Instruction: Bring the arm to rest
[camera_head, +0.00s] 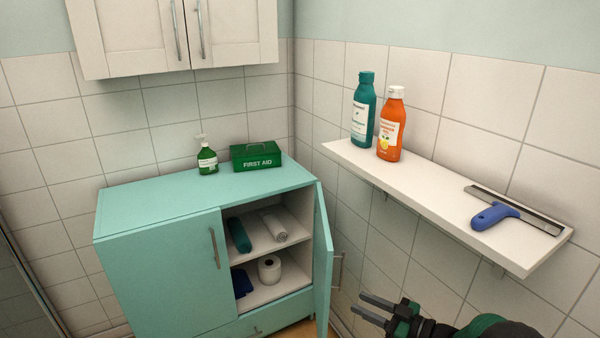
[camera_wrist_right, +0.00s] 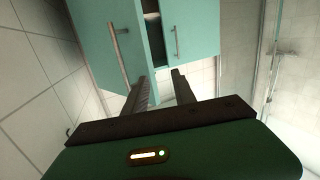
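My right gripper (camera_head: 372,308) is at the lower right in the head view, below the wall shelf and to the right of the teal cabinet's open door (camera_head: 322,262). Its two fingers are apart with nothing between them. In the right wrist view the fingers (camera_wrist_right: 162,90) also stand apart, pointing toward the teal cabinet (camera_wrist_right: 108,40). The rest of my right arm runs out of the head view at the bottom right. My left gripper is in neither view.
The teal cabinet (camera_head: 165,262) holds rolled towels and a paper roll (camera_head: 269,269). A soap bottle (camera_head: 207,158) and first aid box (camera_head: 256,156) stand on top. The white shelf (camera_head: 430,185) carries a teal bottle (camera_head: 362,110), an orange bottle (camera_head: 391,127) and a blue-handled squeegee (camera_head: 492,215).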

